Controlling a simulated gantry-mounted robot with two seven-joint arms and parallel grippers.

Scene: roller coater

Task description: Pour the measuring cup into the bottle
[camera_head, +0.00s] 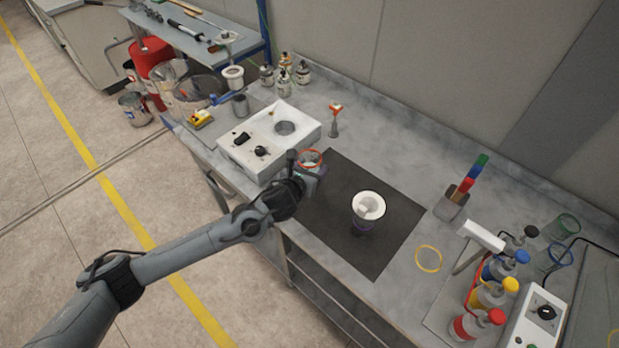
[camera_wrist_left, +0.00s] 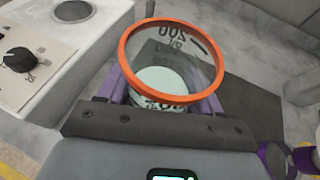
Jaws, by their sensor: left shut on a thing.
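My left gripper (camera_head: 296,176) is shut on the measuring cup (camera_head: 309,160), a clear cup with an orange rim. In the left wrist view the cup (camera_wrist_left: 172,60) sits between the purple fingers, roughly upright, with a "200" marking and pale contents. It is beside the dark mat's left edge, near the white machine; its height above the bench is unclear. A white funnel (camera_head: 370,201) stands on the mat to its right. My right gripper is not in view.
The white machine (camera_head: 268,140) with knobs is left of the cup. The dark mat (camera_head: 388,248) is clear around the funnel. A yellow ring (camera_head: 429,258) lies right of the mat. Several colour-capped bottles (camera_head: 492,293) stand at the right front. A small flask (camera_head: 335,122) stands behind the mat.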

